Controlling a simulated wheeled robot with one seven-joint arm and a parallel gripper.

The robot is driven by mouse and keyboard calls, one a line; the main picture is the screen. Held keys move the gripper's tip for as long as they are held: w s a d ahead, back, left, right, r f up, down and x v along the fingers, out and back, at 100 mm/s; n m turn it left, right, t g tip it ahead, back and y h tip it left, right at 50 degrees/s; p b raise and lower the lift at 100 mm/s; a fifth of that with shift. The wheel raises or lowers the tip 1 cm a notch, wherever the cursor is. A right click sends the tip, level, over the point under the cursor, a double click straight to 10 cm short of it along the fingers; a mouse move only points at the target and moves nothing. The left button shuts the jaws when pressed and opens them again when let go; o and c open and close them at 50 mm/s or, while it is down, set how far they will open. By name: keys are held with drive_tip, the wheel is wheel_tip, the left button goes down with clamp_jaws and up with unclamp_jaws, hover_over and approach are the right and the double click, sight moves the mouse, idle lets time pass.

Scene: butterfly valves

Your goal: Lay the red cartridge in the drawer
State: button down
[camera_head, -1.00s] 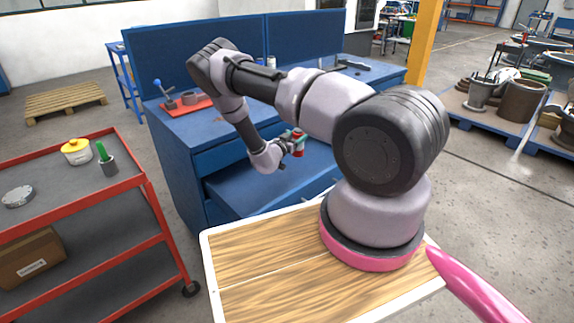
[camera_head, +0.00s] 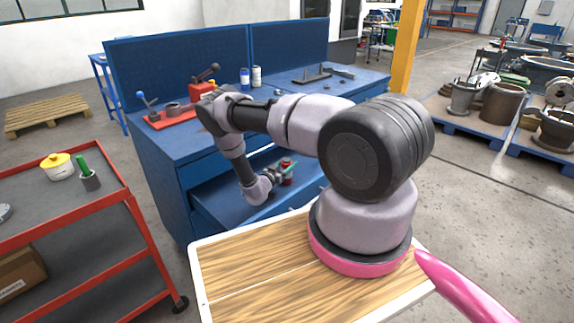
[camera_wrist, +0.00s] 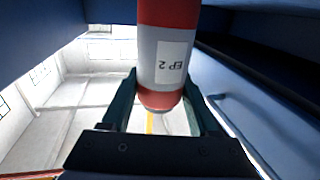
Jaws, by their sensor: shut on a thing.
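The red cartridge (camera_head: 287,171) is a red cylinder with a pale label band. In the wrist view the cartridge (camera_wrist: 163,65) fills the top middle, with its label reading "EP 2" upside down. My gripper (camera_head: 280,173) is shut on it, one finger on each side in the wrist view (camera_wrist: 162,95). The open drawer (camera_head: 222,208) of the blue bench lies around and below the gripper in the head view. My gripper holds the cartridge over or inside the drawer; its gap to the drawer floor cannot be told.
The blue bench top (camera_head: 205,130) stands above the drawer, with a red tray (camera_head: 165,118), a red vise and two small canisters on it. A red cart (camera_head: 110,205) stands at the left. Blue bench surfaces lie close on both sides in the wrist view.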

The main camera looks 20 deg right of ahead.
drive_tip(key=c, duration=0.6)
unclamp_jaws()
drive_tip(key=shift+f, duration=0.1)
drive_tip(key=o, duration=0.5)
drive_tip(key=shift+c, duration=0.2)
drive_tip(key=v, duration=1.2)
